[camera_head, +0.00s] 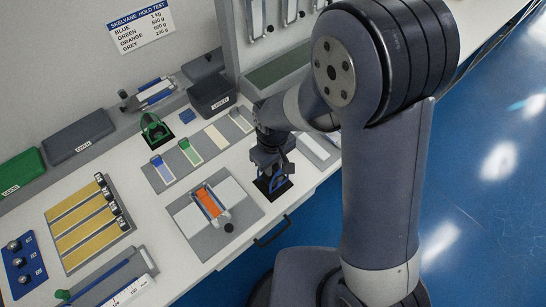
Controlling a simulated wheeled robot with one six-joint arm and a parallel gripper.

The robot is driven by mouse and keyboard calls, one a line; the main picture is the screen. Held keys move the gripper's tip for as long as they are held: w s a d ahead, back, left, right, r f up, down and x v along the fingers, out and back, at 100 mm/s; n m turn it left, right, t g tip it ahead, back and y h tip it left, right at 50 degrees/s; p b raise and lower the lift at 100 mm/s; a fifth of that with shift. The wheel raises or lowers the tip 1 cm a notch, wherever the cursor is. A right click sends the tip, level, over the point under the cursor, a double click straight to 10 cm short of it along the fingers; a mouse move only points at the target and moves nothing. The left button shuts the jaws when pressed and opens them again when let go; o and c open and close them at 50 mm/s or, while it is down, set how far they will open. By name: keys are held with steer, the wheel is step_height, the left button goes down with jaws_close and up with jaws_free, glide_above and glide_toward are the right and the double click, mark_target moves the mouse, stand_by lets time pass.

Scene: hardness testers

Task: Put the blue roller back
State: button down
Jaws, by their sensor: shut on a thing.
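My gripper (272,180) points down at the front edge of the bench, over a dark square pad (284,189). It is shut on a blue thing (277,183), which I take to be the blue roller. The blue shows low between and beside the fingers, at or just above the pad. The gripper hides most of it, so I cannot tell whether it touches the pad. A green frame-like piece (152,129) stands on a similar dark square at the back.
Left of my gripper is a grey plate with an orange strip (208,203) and a dark knob. Behind it lie panels with blue (162,169) and green (190,151) strips. Yellow strips (88,226) lie to the left. A wall sign (140,26) lists colours and weights.

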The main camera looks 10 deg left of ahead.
steer(key=shift+f, duration=0.55)
steer(key=shift+f, duration=0.1)
steer(key=c, duration=1.3)
jaws_free()
step_height(320, 180, up, 12)
steer(key=shift+r+b, duration=0.1)
steer(key=shift+b, duration=0.2)
